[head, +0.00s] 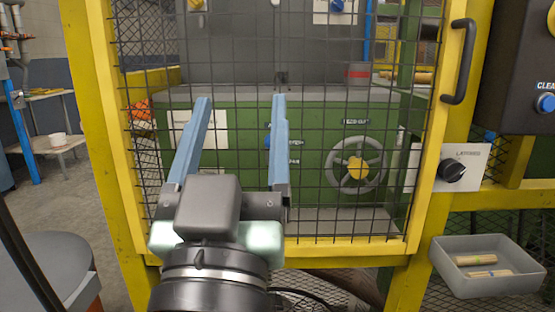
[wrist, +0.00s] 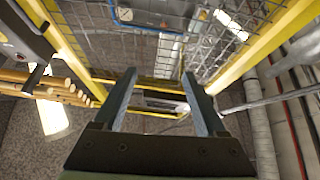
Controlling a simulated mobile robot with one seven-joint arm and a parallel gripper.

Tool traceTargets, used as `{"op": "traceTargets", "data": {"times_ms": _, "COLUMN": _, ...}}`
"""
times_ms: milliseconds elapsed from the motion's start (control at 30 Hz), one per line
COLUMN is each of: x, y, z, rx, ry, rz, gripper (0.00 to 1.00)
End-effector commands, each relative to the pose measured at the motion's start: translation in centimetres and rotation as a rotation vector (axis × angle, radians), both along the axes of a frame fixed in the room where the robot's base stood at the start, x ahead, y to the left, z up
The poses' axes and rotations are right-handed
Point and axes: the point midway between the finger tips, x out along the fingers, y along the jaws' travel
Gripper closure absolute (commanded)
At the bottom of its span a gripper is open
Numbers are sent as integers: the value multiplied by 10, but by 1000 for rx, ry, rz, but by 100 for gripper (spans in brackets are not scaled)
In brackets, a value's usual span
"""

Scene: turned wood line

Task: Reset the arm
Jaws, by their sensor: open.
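My gripper (head: 240,98) is open and empty, its two long blue-grey fingers spread apart. In the head view it points up and away in front of a yellow-framed mesh door (head: 423,190). I cannot tell whether the fingertips touch the mesh. In the wrist view the gripper (wrist: 158,82) also shows open, with nothing between the fingers.
Behind the mesh is a green machine (head: 232,180) with a handwheel (head: 337,172). A black door handle (head: 460,60) and a latch knob (head: 452,172) are at right. A grey bin (head: 487,285) with wooden pieces is at lower right. A grey round top (head: 55,262) is at lower left.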

Motion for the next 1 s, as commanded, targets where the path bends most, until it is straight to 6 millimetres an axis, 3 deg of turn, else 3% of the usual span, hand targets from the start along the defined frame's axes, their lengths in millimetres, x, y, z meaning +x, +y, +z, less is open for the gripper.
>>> {"op": "traceTargets", "data": {"times_ms": 33, "x": -16, "y": -14, "z": 49, "rx": 17, "ry": -80, "rz": 9, "gripper": 26}}
{"op": "traceTargets", "data": {"times_ms": 167, "x": -62, "y": -39, "z": 134, "rx": 35, "ry": -267, "rz": 49, "gripper": 26}}
{"op": "traceTargets", "data": {"times_ms": 200, "x": -62, "y": -37, "z": 150, "rx": 34, "ry": -264, "rz": 59, "gripper": 26}}
{"op": "traceTargets", "data": {"times_ms": 1000, "x": -57, "y": -34, "z": 394, "rx": 35, "ry": -248, "rz": 62, "gripper": 26}}
